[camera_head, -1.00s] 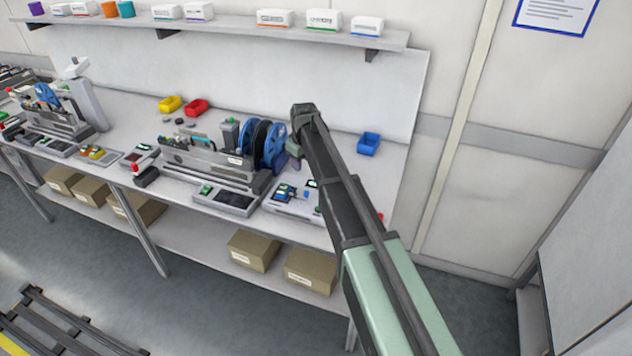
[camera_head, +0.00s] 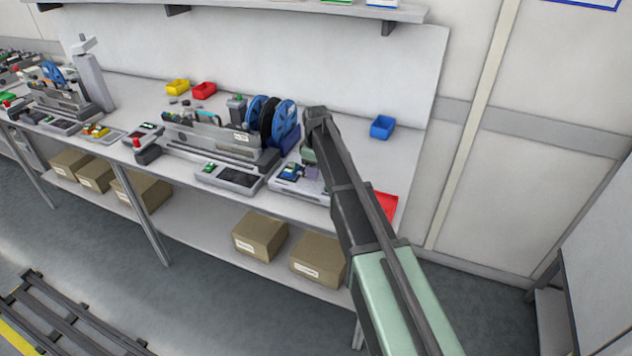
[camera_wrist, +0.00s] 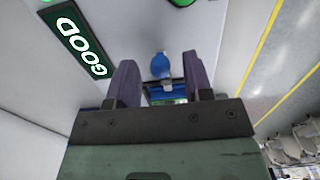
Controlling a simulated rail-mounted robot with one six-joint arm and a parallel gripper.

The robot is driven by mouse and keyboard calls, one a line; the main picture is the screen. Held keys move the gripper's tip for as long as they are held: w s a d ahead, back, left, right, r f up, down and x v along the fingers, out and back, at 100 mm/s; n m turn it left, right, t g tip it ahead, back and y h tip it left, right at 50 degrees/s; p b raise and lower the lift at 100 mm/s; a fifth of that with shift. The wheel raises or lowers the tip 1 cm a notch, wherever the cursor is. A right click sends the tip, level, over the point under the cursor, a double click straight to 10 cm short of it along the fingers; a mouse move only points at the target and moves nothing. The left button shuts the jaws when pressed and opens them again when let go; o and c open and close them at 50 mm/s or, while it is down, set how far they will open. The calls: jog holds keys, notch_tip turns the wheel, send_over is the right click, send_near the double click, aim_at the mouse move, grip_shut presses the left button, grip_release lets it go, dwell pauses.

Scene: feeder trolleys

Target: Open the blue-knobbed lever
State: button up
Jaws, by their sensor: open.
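The blue knob (camera_wrist: 160,66) of the lever shows in the wrist view, between and beyond my two purple fingers. My gripper (camera_wrist: 160,80) is open, with one finger on each side of the knob in the picture; I see no contact. Below the knob a blue and green part (camera_wrist: 164,93) is partly hidden by my gripper. In the head view my gripper (camera_head: 312,172) is over the right part of a grey test fixture (camera_head: 285,187) on the bench. A small blue part (camera_head: 291,170) shows there; the knob itself is not clear in that view.
A lit green GOOD sign (camera_wrist: 82,46) is left of the knob in the wrist view. Blue and black reels (camera_head: 285,122) stand close left of my arm. A blue bin (camera_head: 382,127) and a red tray (camera_head: 386,205) lie to the right. Boxes (camera_head: 319,259) are under the bench.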

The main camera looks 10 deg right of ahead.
aim_at(292, 170)
jog(key=shift+f, duration=0.1)
grip_shut()
jog(key=shift+s, duration=0.1)
dwell(0.3)
jog(key=m, duration=0.2)
jog(key=shift+s+a+m, duration=0.35)
jog(key=shift+m, duration=0.05)
jog(key=m, duration=0.1)
jog(key=a+m, duration=0.1)
jog(key=m, duration=0.1)
jog(key=shift+s+m, duration=0.3)
jog(key=shift+s, duration=0.05)
jog(key=m, duration=0.1)
jog(key=a+m, duration=0.1)
jog(key=m, duration=0.1)
jog(key=shift+s+a+m, duration=0.1)
jog(key=shift+a+m, duration=0.1)
jog(key=shift+m, duration=0.1)
jog(key=shift+a+m, duration=0.35)
jog(key=shift+m, duration=0.6)
jog(key=shift+a+m, duration=0.35)
jog(key=shift+m, duration=0.6)
